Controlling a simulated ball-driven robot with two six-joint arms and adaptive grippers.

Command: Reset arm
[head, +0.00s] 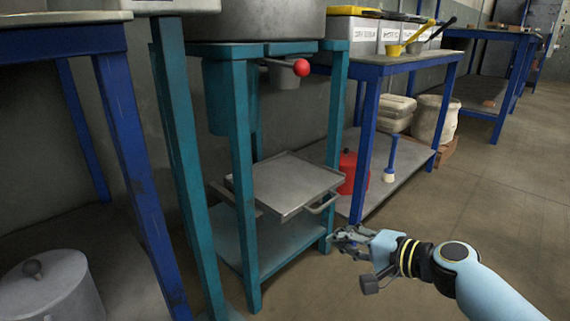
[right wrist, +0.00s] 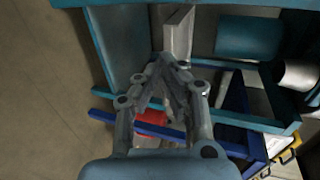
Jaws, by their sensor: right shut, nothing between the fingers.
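My right gripper (head: 350,238) is at the lower right of the head view, in front of the teal stand (head: 240,180). It is shut and empty, and its fingers point left toward the stand. In the right wrist view my right gripper (right wrist: 168,72) shows with its fingertips together, with parts of the teal stand (right wrist: 120,50) behind it. My left gripper is not in view.
The teal stand bears a large metal pot (head: 265,20) and a grey tray (head: 285,180) with a handle. A red ball knob (head: 301,67) juts out. Blue tables (head: 375,70) stand on both sides. A lidded pot (head: 50,285) is at lower left. Open floor (head: 500,190) lies to the right.

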